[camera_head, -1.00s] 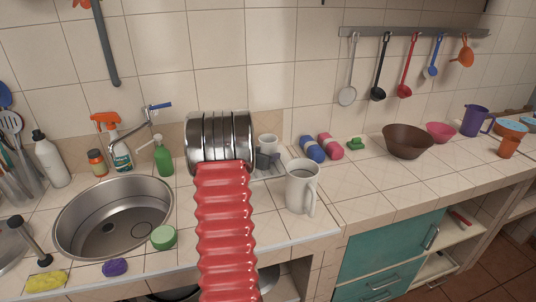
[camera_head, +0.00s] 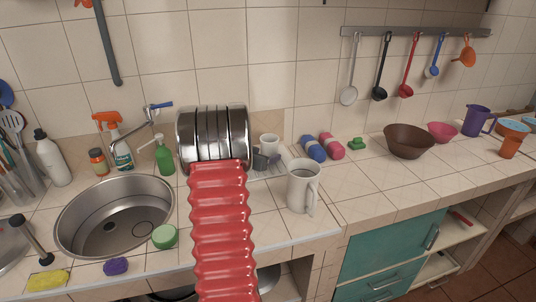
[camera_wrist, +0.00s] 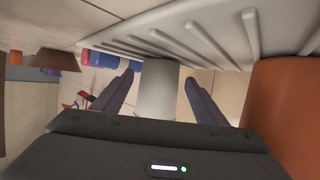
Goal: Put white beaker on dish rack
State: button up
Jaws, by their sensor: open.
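The white beaker (camera_head: 269,142) is a small pale cup at the back of the counter, just behind my gripper (camera_head: 262,159), which is partly hidden by my arm. In the wrist view, which looks upside down, the beaker (camera_wrist: 157,90) shows between the two spread fingers of my gripper (camera_wrist: 157,84). The fingers are open, with gaps visible on both sides of it. The light-grey slatted dish rack (camera_wrist: 205,42) spans the top of the wrist view, close to the beaker. In the head view, the rack (camera_head: 281,160) is mostly hidden. I cannot tell whether the beaker touches it.
A larger white mug (camera_head: 302,187) stands in front, right of my gripper. Blue (camera_head: 313,148) and pink (camera_head: 331,146) rolls and a brown bowl (camera_head: 408,141) lie farther right. The sink (camera_head: 115,218) is left. A large orange-brown object (camera_wrist: 285,105) fills the wrist view's right side.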

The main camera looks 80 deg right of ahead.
jog(key=v, duration=0.8)
jog(key=shift+w+a+r, duration=0.15)
jog(key=shift+a, duration=0.2)
dwell(0.5)
